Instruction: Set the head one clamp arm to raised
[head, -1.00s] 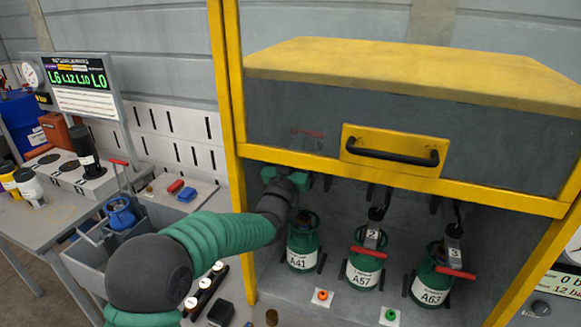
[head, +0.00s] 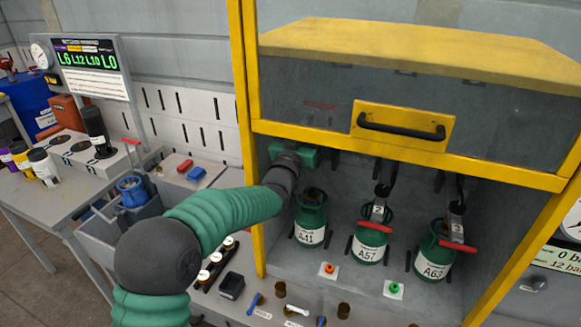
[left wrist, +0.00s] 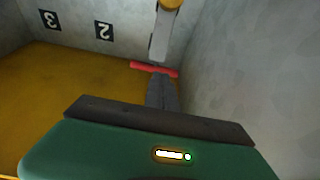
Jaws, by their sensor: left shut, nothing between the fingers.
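My left gripper (head: 300,155) reaches into the yellow-framed cabinet over green cylinder A41 (head: 310,218) in the left bay. Its fingers are hidden behind the frame there. In the left wrist view the fingers (left wrist: 161,84) are shut and empty, at or just below a red bar. This red bar (left wrist: 153,69) crosses the grey head one clamp arm (left wrist: 161,35). In the head view the bar shows faintly through the guard (head: 320,105), well above A41; I cannot tell whether the fingers touch it. Clamp arms two (head: 378,213) and three (head: 457,230) are down on their cylinders.
The see-through guard with its black handle (head: 402,127) hangs above the opening. Cylinders A57 (head: 370,245) and A63 (head: 435,262) stand to the right. An orange (head: 329,268) and a green (head: 394,288) piece lie in front. A workbench (head: 75,190) stands at left.

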